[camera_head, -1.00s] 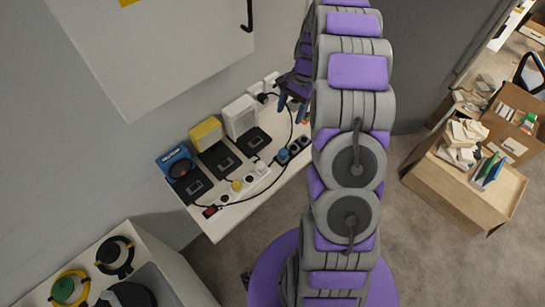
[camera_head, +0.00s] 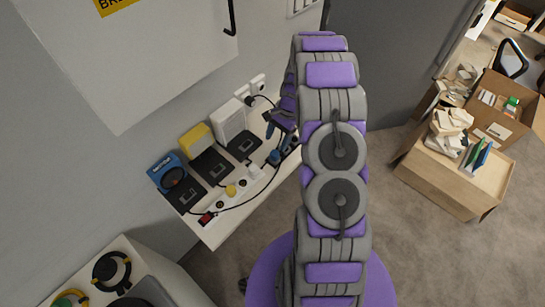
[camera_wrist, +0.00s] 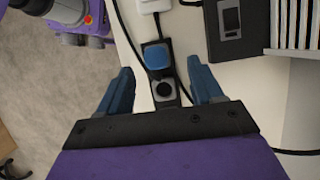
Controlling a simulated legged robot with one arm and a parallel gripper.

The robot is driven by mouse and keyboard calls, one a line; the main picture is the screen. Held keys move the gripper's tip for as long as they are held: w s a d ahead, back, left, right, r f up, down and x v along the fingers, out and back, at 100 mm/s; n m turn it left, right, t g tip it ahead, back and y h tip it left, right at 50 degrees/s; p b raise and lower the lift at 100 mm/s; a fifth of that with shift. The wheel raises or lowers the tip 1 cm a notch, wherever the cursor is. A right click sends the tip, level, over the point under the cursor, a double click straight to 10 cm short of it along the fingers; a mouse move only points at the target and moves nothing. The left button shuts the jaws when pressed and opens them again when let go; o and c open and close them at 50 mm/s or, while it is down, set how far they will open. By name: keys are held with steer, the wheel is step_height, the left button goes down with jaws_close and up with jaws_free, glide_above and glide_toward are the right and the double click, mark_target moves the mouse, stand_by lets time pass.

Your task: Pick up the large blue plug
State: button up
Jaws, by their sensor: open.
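The large blue plug (camera_wrist: 157,57) sits in a dark power strip (camera_wrist: 165,91) on the white shelf in the wrist view. In the head view the blue plug (camera_head: 274,157) shows near the shelf's right part. My gripper (camera_wrist: 160,80) is open, with one blue finger on each side of the power strip. The plug lies just beyond the fingertips, roughly midway between them; I see no contact. A round dark socket or plug on the strip lies between the fingers. In the head view my gripper (camera_head: 277,130) is partly hidden by my arm.
Black cables run along the strip. A white plug (camera_wrist: 153,5) and a black device (camera_wrist: 236,28) lie beyond it. The white shelf (camera_head: 220,232) also holds yellow, white and blue boxes. Cartons (camera_head: 450,180) stand on the floor at right.

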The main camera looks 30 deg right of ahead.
mark_target(275, 152)
steer(key=shift+s+d+f, duration=0.1)
steer(key=shift+d+f, duration=0.4)
steer(key=shift+f, duration=0.3)
steer(key=a+f, duration=0.1)
steer(key=f, duration=0.1)
steer(key=s+a+f+b, duration=0.1)
steer(key=a+f, duration=0.1)
steer(key=shift+d, duration=0.5)
steer(key=shift+c, duration=0.7)
steer(key=shift+d+f, duration=0.1)
steer(key=shift+d, duration=0.15)
steer(key=c, duration=0.3)
steer(key=shift+a, duration=0.35)
steer(key=c, duration=0.4)
jaws_close()
